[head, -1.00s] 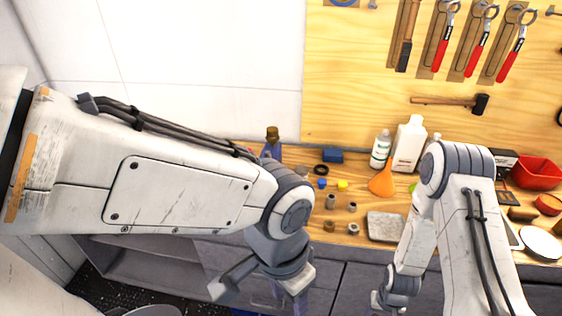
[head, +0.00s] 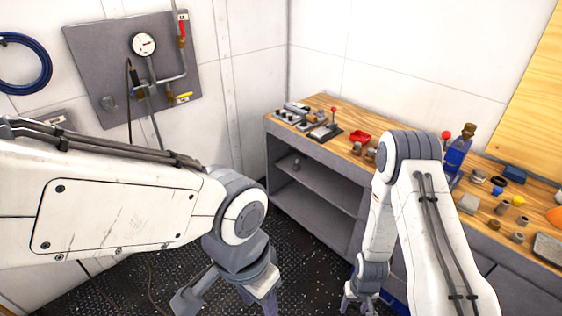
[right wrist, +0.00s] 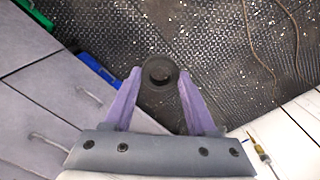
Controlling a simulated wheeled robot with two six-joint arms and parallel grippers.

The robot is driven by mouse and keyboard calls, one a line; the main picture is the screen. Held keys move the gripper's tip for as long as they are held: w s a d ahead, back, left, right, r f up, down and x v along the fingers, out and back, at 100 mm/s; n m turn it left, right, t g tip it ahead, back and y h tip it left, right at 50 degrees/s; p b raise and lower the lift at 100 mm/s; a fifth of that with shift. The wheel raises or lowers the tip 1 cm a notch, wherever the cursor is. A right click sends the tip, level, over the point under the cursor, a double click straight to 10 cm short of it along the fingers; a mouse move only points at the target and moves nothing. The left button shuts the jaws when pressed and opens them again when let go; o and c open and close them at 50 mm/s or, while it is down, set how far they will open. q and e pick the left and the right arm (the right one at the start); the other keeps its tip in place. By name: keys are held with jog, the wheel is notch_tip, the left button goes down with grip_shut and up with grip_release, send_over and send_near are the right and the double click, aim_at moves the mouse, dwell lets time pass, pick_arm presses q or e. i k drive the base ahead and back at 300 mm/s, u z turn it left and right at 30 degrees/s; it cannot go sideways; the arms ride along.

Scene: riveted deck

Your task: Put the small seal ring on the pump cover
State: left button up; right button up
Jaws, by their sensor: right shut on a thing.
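My right gripper (head: 358,301) hangs low in front of the bench in the head view. In the right wrist view its two purple fingers (right wrist: 159,73) are shut on a small black ring (right wrist: 160,87), the seal ring, held at the fingertips above the dark deck. In the head view the ring is too small to make out. I cannot make out the pump cover for certain among the bench parts.
The wooden bench (head: 400,155) runs along the back wall. Below is an open shelf (head: 315,190). The deck in front is clear.

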aim_at(322, 131)
jog(key=u, duration=0.75)
jog(key=i, duration=1.75)
jog(key=z, duration=0.75)
